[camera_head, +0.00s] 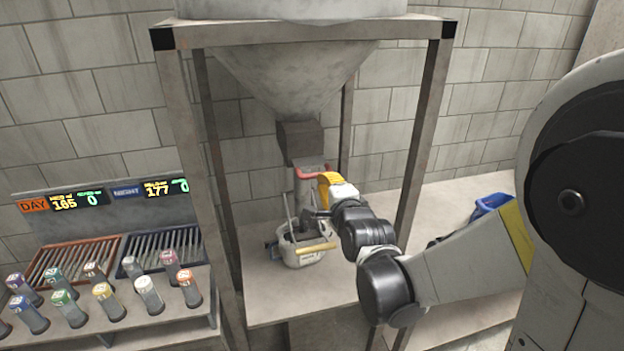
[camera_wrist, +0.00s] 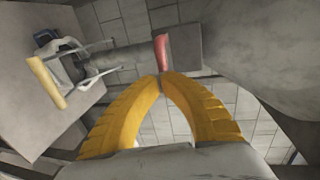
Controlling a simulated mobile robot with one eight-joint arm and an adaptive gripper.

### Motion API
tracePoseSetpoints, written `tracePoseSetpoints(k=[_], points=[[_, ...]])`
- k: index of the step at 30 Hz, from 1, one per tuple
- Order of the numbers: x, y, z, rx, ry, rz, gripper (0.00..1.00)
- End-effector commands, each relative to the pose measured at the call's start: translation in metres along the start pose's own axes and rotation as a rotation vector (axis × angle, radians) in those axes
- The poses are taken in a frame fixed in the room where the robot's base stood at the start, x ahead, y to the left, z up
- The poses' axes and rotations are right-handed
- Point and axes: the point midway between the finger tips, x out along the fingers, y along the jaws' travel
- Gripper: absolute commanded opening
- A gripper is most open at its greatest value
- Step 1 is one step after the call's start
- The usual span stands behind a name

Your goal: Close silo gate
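The silo's grey funnel (camera_head: 295,75) narrows to a dark square outlet (camera_head: 299,138). The red gate handle (camera_head: 310,172) sits just below this outlet, above a grey spout (camera_head: 307,190). My gripper (camera_head: 326,182) has yellow fingers and is at the right end of the red handle. In the wrist view, the fingertips of my gripper (camera_wrist: 163,76) meet, and the red handle (camera_wrist: 162,50) lies just beyond them. The handle's end is at the tips; I cannot tell whether they touch. Whether the gate is open or shut is unclear.
A white bucket (camera_head: 305,257) with a yellow grip stands on the shelf under the spout. Frame posts (camera_head: 420,140) stand on both sides of the silo. A panel with several coloured jars (camera_head: 102,292) is at left, a blue container (camera_head: 490,205) at right.

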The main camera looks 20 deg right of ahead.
Motion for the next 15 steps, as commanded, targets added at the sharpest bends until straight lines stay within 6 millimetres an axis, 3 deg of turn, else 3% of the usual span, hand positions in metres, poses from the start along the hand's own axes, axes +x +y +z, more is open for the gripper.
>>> tracePoseSetpoints(k=[6,15], points=[[0.0142,-0.0001,0.0002,0.0,0.0,0.0,0.0],[0.0147,-0.0003,0.0001,0.0,0.0,0.0,0.0]])
